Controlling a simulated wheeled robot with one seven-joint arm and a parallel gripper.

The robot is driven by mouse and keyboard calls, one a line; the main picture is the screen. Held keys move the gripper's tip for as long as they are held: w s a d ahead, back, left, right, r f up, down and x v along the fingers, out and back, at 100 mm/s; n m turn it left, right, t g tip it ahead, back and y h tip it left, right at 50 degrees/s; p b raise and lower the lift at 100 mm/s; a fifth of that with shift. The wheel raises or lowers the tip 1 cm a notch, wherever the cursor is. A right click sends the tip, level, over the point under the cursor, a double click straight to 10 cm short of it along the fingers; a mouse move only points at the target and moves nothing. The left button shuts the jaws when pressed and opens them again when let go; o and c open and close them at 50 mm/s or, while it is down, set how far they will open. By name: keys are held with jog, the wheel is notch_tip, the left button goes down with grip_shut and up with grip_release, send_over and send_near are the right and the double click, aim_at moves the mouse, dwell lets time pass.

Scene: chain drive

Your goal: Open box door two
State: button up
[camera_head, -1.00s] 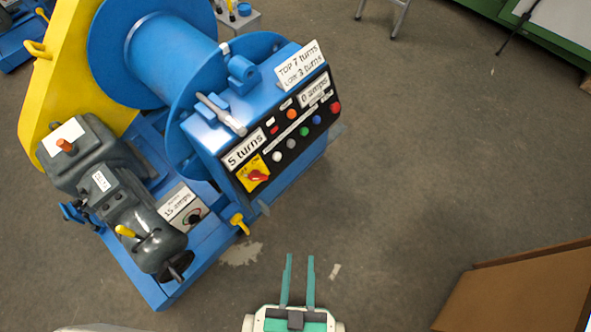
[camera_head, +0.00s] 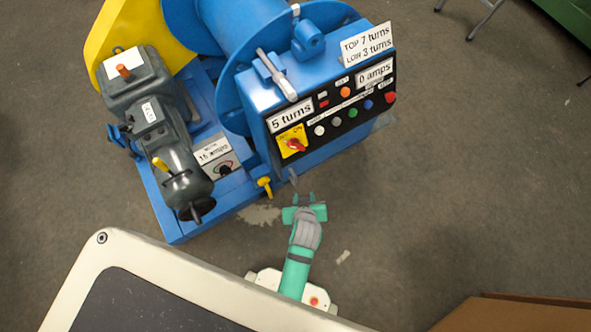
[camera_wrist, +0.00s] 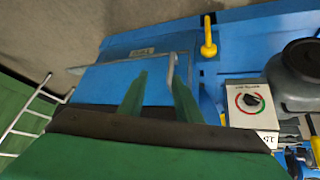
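The blue machine has a control box with a button panel (camera_head: 340,110) on its front. In the wrist view, a blue box door (camera_wrist: 120,82) with a small label lies just ahead of my gripper. A thin grey handle (camera_wrist: 170,68) stands at its right side. I cannot read the label or tell whether this is door two. The door looks shut. My gripper (camera_head: 298,197) is in front of the box's lower side; in the wrist view (camera_wrist: 159,80) its green fingers are apart, with the grey handle near the right finger. I cannot tell whether they touch.
A yellow lever (camera_head: 265,184) sits beside the handle, also in the wrist view (camera_wrist: 208,40). A grey dial box (camera_head: 217,160) and dark motor (camera_head: 170,130) are to the left. A brown box (camera_head: 510,315) stands at lower right.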

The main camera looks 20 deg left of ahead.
aim_at(296, 181)
jog(key=w+a+f+n+g, duration=0.1)
jog(key=w+a+f, duration=0.1)
jog(key=f, duration=0.1)
jog(key=w+a+f+n+g, duration=0.1)
jog(key=w+a+f, duration=0.1)
jog(key=w+f, duration=0.1)
jog(key=w+a+f+n+g, duration=0.1)
jog(key=w+a+f, duration=0.1)
jog(key=w+f, duration=0.1)
jog(key=shift+x, duration=0.85)
jog(key=shift+s, duration=0.1)
grip_shut()
